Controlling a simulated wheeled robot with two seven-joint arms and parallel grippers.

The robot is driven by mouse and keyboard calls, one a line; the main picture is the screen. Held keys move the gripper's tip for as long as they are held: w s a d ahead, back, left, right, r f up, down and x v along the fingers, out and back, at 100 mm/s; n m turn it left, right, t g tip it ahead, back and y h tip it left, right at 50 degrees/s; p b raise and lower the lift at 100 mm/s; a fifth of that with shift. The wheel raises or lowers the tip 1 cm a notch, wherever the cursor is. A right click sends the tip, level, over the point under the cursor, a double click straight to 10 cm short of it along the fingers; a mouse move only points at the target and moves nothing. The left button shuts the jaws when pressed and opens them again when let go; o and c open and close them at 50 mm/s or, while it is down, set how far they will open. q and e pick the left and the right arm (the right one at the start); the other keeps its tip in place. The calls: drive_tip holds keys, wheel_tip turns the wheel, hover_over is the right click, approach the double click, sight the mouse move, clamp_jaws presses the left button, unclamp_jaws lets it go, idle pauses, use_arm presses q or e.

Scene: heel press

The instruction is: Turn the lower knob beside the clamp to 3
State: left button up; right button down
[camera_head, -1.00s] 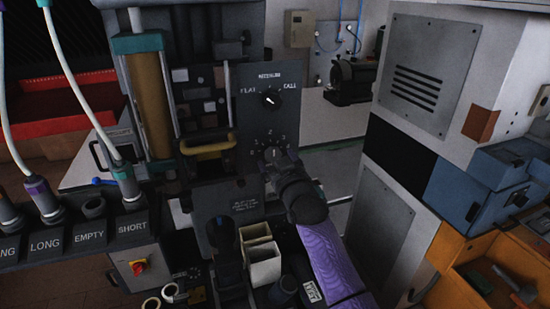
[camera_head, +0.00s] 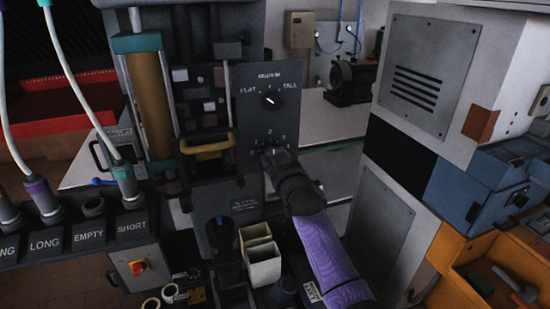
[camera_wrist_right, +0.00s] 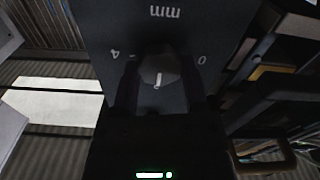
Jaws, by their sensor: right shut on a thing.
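The lower knob (camera_wrist_right: 158,68) is a dark dial on the grey control panel (camera_head: 252,85). In the right wrist view the panel appears upside down, with "4" at the left, "0" at the right and "mm" above. The knob's white pointer mark points down in that view, toward the middle of the scale near 2; the numbers there are hidden. My right gripper (camera_wrist_right: 160,92) is shut on the lower knob, one finger on each side. In the head view my right gripper (camera_head: 276,160) covers most of the knob. The clamp (camera_head: 208,145) with a yellow handle is left of the panel.
The upper knob (camera_head: 270,100), marked FLAT, MEDIUM and TALL, sits just above. White bins (camera_head: 262,263) stand below the panel. Labelled holders (camera_head: 90,237) are at left. A grey cabinet (camera_head: 425,75) and an orange tray (camera_head: 455,258) are at right.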

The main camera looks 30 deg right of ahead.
drive_tip(key=shift+m+p, duration=1.2)
drive_tip(key=shift+m, duration=2.6)
drive_tip(key=shift+c, duration=0.5)
unclamp_jaws()
drive_tip(key=shift+s, duration=0.1)
